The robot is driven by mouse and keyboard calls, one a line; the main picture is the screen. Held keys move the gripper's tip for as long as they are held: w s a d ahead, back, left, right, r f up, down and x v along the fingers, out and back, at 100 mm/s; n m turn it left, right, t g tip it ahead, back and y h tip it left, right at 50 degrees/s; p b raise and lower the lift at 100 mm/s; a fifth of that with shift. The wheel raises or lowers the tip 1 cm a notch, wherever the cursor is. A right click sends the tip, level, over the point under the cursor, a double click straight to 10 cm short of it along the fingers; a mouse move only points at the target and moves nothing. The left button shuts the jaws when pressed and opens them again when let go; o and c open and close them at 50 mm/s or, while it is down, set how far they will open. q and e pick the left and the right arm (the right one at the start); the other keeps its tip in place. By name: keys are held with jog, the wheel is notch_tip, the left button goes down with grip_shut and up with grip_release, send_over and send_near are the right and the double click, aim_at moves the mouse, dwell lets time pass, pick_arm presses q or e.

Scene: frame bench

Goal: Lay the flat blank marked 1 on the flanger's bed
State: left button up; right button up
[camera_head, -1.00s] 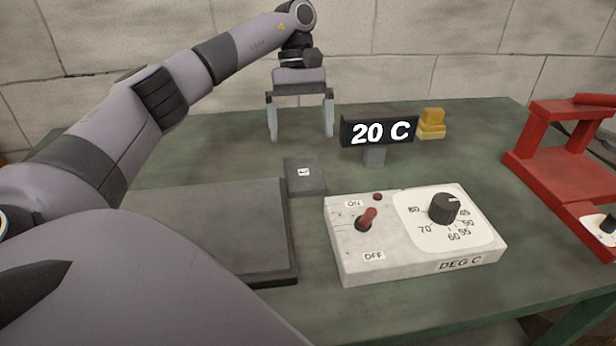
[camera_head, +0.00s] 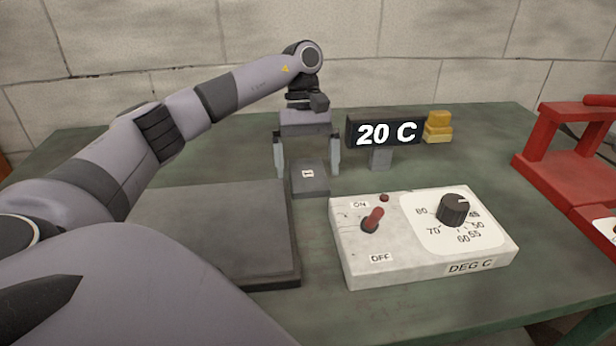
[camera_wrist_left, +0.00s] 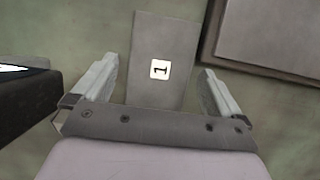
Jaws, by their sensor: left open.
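The flat grey blank marked 1 (camera_head: 309,185) lies on the green bench, right of the dark plate. In the left wrist view the blank (camera_wrist_left: 158,40) extends between the fingers, its label facing up. My left gripper (camera_head: 307,170) is open, its fingers on either side of the blank and apart from it. In the left wrist view the gripper (camera_wrist_left: 158,90) shows a gap on both sides of the blank. The red frame (camera_head: 570,150) at the right, which may be the flanger, is cut off by the picture edge. My right gripper is not in view.
A dark flat plate (camera_head: 220,230) lies left of the blank. A white control box (camera_head: 400,260) with a switch and dial stands in front. A display reading 20 C (camera_head: 385,133) and yellow blocks (camera_head: 438,127) stand behind. Bench (camera_head: 480,165) is clear before the red frame.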

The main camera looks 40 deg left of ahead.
aim_at(307, 171)
pick_arm(q)
jog(key=c, duration=1.3)
jog(key=shift+r, duration=0.15)
jog(key=shift+r, duration=0.25)
jog(key=shift+r+p, duration=4.5)
jog(key=shift+r, duration=5.15)
jog(key=shift+s, duration=0.1)
